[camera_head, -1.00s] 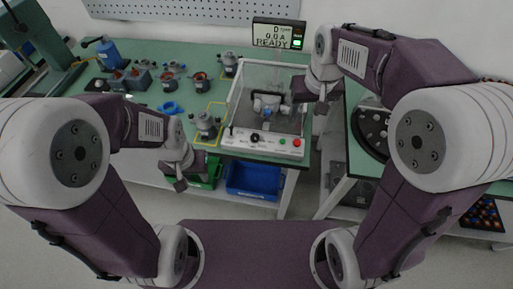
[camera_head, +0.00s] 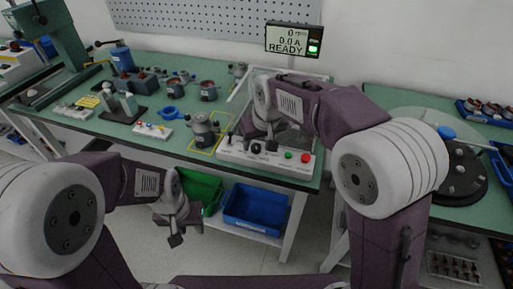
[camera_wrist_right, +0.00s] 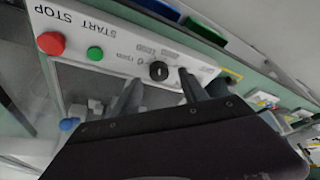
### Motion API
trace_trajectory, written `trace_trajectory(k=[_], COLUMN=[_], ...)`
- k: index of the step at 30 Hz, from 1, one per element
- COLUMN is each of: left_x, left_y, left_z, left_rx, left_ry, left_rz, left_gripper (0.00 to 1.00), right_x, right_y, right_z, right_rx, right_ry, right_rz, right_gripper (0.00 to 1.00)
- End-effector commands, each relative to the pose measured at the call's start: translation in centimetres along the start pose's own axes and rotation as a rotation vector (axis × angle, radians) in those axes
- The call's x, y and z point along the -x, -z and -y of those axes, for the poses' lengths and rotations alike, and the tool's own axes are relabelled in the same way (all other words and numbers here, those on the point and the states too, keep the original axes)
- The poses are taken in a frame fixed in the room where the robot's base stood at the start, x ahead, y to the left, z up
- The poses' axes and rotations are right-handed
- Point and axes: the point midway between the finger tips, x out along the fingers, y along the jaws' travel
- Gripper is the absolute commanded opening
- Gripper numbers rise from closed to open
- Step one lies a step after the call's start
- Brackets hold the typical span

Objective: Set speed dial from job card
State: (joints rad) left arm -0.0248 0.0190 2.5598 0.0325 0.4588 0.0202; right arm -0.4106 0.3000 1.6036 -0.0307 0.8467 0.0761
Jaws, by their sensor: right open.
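The speed dial is a round black knob (camera_wrist_right: 159,71) with a white mark, on a white control panel (camera_wrist_right: 120,38) beside printed rpm lettering. It also shows on the panel front in the head view (camera_head: 256,148). My right gripper (camera_wrist_right: 162,82) is open. Its two fingertips lie on either side of the dial in the wrist view; I cannot tell whether they touch it. In the head view my right gripper (camera_head: 269,138) hangs just above the panel. My left gripper (camera_head: 176,238) hangs empty in front of the bench; its jaw gap is unclear. I cannot make out a job card.
A green button (camera_wrist_right: 95,53) and a red button (camera_wrist_right: 50,43) sit on the same panel. A motor part (camera_head: 203,130) stands left of the panel. A blue bin (camera_head: 255,208) sits below the bench.

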Motion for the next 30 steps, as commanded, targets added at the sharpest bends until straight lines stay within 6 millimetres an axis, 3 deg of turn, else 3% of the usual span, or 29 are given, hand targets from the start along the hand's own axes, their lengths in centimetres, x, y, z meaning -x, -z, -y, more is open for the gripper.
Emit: trace_trajectory(k=[5,13,14,19,30], left_x=[-0.7,-0.6,-0.6,-0.6,-0.1], left_y=[-0.1,-0.1,-0.1,-0.1,0.0], left_z=[0.0,0.0,0.0,0.0,0.0], left_rx=[0.000,0.000,0.000,0.000,0.000], left_ry=[0.000,0.000,0.000,0.000,0.000], left_rz=[0.000,0.000,0.000,0.000,0.000], left_gripper=[0.36,0.36,0.36,0.36,0.36], right_x=[-2.2,-2.5,-2.5,-2.4,-2.3], right_y=[0.0,0.0,0.0,0.0,0.1], right_z=[0.0,0.0,0.0,0.0,0.1], right_rx=[0.000,0.000,0.000,0.000,-0.044], right_ry=[0.000,0.000,0.000,0.000,-0.019], right_rz=[0.000,-0.001,-0.001,-0.001,0.000], right_gripper=[0.51,0.51,0.48,0.01,0.00])
